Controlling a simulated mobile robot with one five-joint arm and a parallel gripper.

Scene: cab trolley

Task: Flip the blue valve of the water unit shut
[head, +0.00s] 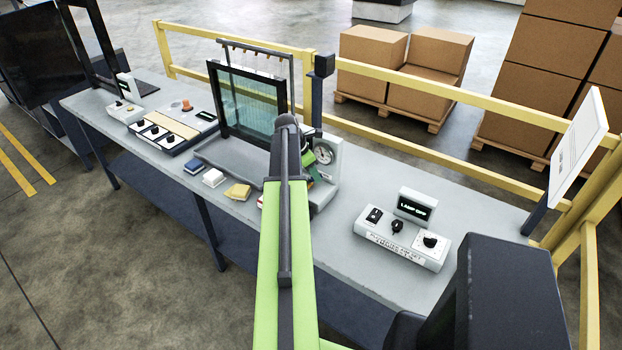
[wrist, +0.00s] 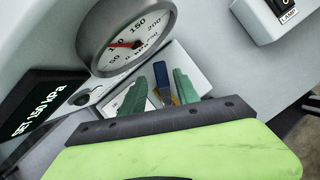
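The water unit (head: 330,182) is a pale housing with a round gauge on the bench, partly hidden behind my arm in the head view. In the wrist view its gauge (wrist: 127,38) has a red needle, and a dark display (wrist: 38,115) reads "SET 150 KPA". The blue valve (wrist: 161,76) shows as a narrow upright blue lever with a brownish lower part. My gripper (wrist: 160,82) is open, with one green finger on each side of the lever and visible gaps. I cannot tell whether either finger touches it. The lever's base is hidden by the gripper body.
A control box (head: 403,243) with knobs and a lamp display stands right on the bench (head: 455,205). A glass panel frame (head: 250,103) and coloured blocks (head: 238,191) are left of my arm. A yellow railing (head: 440,88) runs behind. Bench between unit and control box is clear.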

